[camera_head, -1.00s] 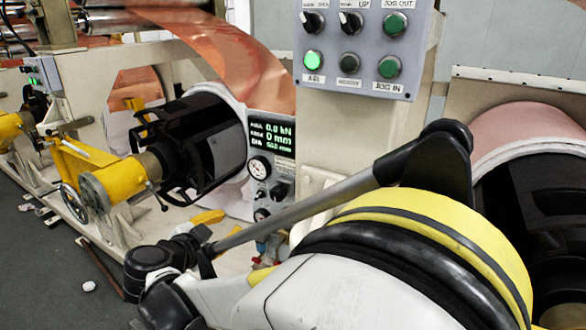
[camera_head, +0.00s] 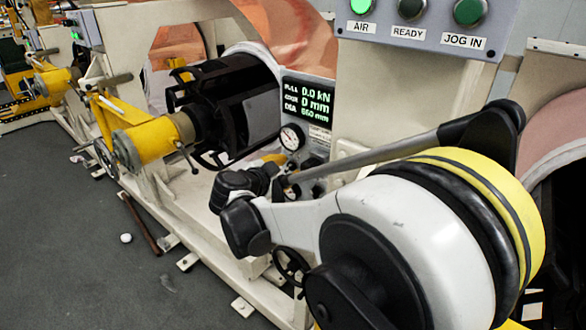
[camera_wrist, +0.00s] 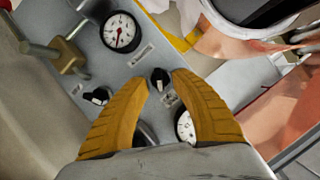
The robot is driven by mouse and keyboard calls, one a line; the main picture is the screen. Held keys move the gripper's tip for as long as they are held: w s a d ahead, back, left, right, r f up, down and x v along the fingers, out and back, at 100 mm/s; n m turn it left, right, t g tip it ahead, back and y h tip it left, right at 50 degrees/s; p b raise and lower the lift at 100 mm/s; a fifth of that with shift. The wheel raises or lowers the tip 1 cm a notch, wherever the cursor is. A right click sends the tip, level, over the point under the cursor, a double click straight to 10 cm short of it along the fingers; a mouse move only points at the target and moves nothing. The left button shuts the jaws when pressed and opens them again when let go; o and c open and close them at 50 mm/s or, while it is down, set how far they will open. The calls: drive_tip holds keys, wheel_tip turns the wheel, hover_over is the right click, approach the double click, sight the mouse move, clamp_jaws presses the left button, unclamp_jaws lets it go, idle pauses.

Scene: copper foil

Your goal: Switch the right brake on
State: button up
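In the wrist view my gripper (camera_wrist: 161,79) is open, with two yellow ribbed fingers. A small black rotary knob (camera_wrist: 160,77) shows between the fingertips; I cannot tell whether they touch it. A second black knob (camera_wrist: 97,96) is left of the left finger. Both sit on a grey control panel (camera_wrist: 150,48). The labels beside the knobs are too small to read, so I cannot tell which is the right brake. In the head view the panel (camera_head: 307,116) shows beyond my arm, which hides its lower part and most of my gripper.
The panel carries a lit display (camera_head: 305,97) and a round gauge (camera_head: 292,136), also in the wrist view (camera_wrist: 122,32). A brass valve (camera_wrist: 68,55) stands out at its left. A black reel chuck (camera_head: 230,105) and copper foil (camera_head: 300,35) are close by. A button box (camera_head: 420,28) hangs above.

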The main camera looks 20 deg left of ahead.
drive_tip(key=shift+w+d, duration=0.1)
drive_tip(key=shift+w, duration=0.15)
clamp_jaws()
drive_tip(key=shift+s, duration=0.1)
